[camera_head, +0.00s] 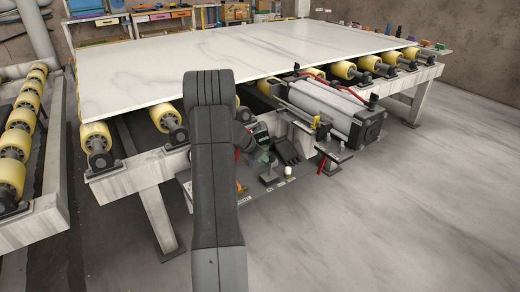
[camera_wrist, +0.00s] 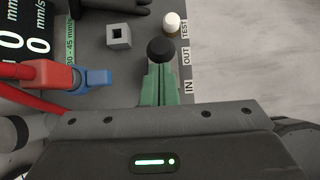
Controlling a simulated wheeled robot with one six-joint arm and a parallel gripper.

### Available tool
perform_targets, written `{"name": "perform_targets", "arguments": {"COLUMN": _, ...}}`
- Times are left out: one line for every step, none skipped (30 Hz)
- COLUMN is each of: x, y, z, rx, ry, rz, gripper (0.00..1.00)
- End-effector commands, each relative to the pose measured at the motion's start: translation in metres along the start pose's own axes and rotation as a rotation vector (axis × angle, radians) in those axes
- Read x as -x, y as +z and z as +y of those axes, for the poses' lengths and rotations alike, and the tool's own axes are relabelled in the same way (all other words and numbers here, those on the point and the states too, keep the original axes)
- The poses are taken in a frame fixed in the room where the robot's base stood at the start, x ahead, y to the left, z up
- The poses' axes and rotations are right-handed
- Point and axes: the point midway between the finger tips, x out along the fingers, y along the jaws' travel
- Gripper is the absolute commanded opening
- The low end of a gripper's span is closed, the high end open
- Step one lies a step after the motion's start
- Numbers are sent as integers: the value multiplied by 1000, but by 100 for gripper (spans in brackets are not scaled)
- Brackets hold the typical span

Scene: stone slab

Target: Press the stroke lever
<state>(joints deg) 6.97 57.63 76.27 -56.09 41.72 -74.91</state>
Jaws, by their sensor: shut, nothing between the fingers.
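The stroke lever shows in the wrist view as a round black knob (camera_wrist: 161,50), beside the IN and OUT labels on the grey panel (camera_wrist: 92,32). Its shaft is hidden. My gripper (camera_wrist: 160,70) has its green fingers shut together with nothing between them. The fingertips are right at the knob's near edge in the picture; I cannot tell whether they touch it. In the head view my gripper (camera_head: 264,157) is small and partly hidden by my arm, above the control panel, and the lever cannot be made out clearly.
A white button (camera_wrist: 172,22) by the TEST label, a grey square socket (camera_wrist: 118,36) and a black glove (camera_wrist: 115,7) are close by. A red and blue connector (camera_wrist: 70,77) is at left. The stone slab (camera_head: 250,55) lies on yellow rollers behind. Open floor (camera_head: 420,210) is at right.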

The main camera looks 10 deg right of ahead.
Motion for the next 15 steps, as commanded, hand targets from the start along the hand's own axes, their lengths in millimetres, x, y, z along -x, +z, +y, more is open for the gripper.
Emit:
{"name": "perform_targets", "arguments": {"x": 4, "y": 8, "z": 0, "rx": -3, "ry": 0, "rz": 20, "gripper": 0}}
{"name": "perform_targets", "arguments": {"x": 3, "y": 9, "z": 0, "rx": -3, "ry": 0, "rz": 33, "gripper": 0}}
{"name": "perform_targets", "arguments": {"x": 1, "y": 9, "z": 0, "rx": 0, "ry": -1, "rz": 37, "gripper": 0}}
{"name": "perform_targets", "arguments": {"x": 0, "y": 10, "z": -1, "rx": 0, "ry": -2, "rz": 36, "gripper": 0}}
{"name": "perform_targets", "arguments": {"x": -1, "y": 11, "z": 0, "rx": 0, "ry": -2, "rz": 35, "gripper": 0}}
{"name": "perform_targets", "arguments": {"x": -3, "y": 13, "z": 0, "rx": 0, "ry": -1, "rz": 34, "gripper": 0}}
{"name": "perform_targets", "arguments": {"x": -3, "y": 14, "z": 0, "rx": 0, "ry": -1, "rz": 34, "gripper": 0}}
{"name": "perform_targets", "arguments": {"x": -4, "y": 15, "z": 0, "rx": 0, "ry": -1, "rz": 34, "gripper": 0}}
{"name": "perform_targets", "arguments": {"x": -6, "y": 16, "z": 0, "rx": 0, "ry": -1, "rz": 34, "gripper": 0}}
{"name": "perform_targets", "arguments": {"x": -7, "y": 17, "z": 0, "rx": 0, "ry": -1, "rz": 34, "gripper": 0}}
{"name": "perform_targets", "arguments": {"x": -8, "y": 18, "z": 0, "rx": 0, "ry": -1, "rz": 34, "gripper": 0}}
{"name": "perform_targets", "arguments": {"x": -9, "y": 19, "z": 0, "rx": -1, "ry": -1, "rz": 34, "gripper": 0}}
{"name": "perform_targets", "arguments": {"x": -10, "y": 20, "z": 0, "rx": -1, "ry": -1, "rz": 34, "gripper": 0}}
{"name": "perform_targets", "arguments": {"x": -11, "y": 22, "z": 0, "rx": -1, "ry": 0, "rz": 33, "gripper": 0}}
{"name": "perform_targets", "arguments": {"x": -12, "y": 23, "z": 0, "rx": -1, "ry": 0, "rz": 33, "gripper": 0}}
